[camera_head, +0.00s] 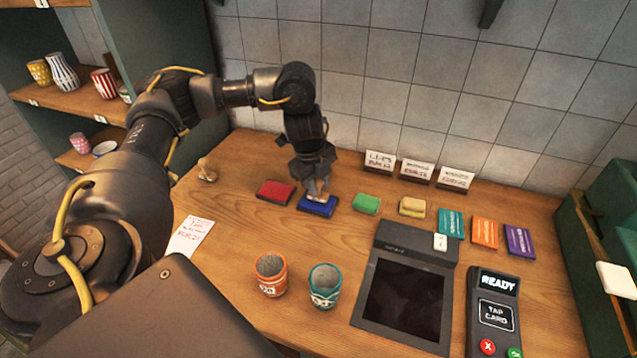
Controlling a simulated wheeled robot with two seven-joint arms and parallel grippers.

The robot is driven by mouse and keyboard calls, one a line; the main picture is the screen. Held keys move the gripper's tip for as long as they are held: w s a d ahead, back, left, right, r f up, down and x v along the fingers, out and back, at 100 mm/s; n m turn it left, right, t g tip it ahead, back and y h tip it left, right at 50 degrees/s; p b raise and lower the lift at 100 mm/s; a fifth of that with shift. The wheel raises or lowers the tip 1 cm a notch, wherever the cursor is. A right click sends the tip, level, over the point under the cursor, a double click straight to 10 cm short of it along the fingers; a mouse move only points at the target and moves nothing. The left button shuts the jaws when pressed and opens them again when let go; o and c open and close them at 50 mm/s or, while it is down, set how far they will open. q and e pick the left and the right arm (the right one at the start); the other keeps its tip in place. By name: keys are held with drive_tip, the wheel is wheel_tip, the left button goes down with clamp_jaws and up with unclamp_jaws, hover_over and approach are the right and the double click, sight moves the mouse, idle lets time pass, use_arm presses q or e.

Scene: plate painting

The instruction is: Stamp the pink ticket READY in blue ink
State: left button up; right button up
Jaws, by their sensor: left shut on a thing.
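My left gripper (314,177) points down over the blue ink pad (326,210). It is shut on a small stamp (317,196), mostly hidden by the fingers, whose lower end is at the pad; I cannot tell if it presses on it. A pale pinkish ticket (187,240) with red writing lies on the table at the left, partly behind my left arm. Another wooden stamp (207,170) stands at the back left. My right gripper is not in view.
Red (275,192), green (367,204) and yellow (412,207) pads flank the blue one. An orange cup (271,276) and a teal cup (323,287) stand in front. A dark tablet (405,290) and a card reader (495,315) are at the right. Small cards (417,171) stand behind.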

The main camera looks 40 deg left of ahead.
use_arm(q)
drive_tip(key=shift+f, duration=0.45)
idle(0.5)
idle(0.8)
drive_tip(key=shift+s+f, duration=0.1)
idle(0.7)
drive_tip(key=shift+r+p, duration=0.85)
drive_tip(key=shift+p, duration=0.1)
wheel_tip(320, 180, up, 6)
drive_tip(key=p, duration=0.6)
drive_tip(key=shift+f, duration=0.25)
drive_tip(key=shift+f, duration=0.1)
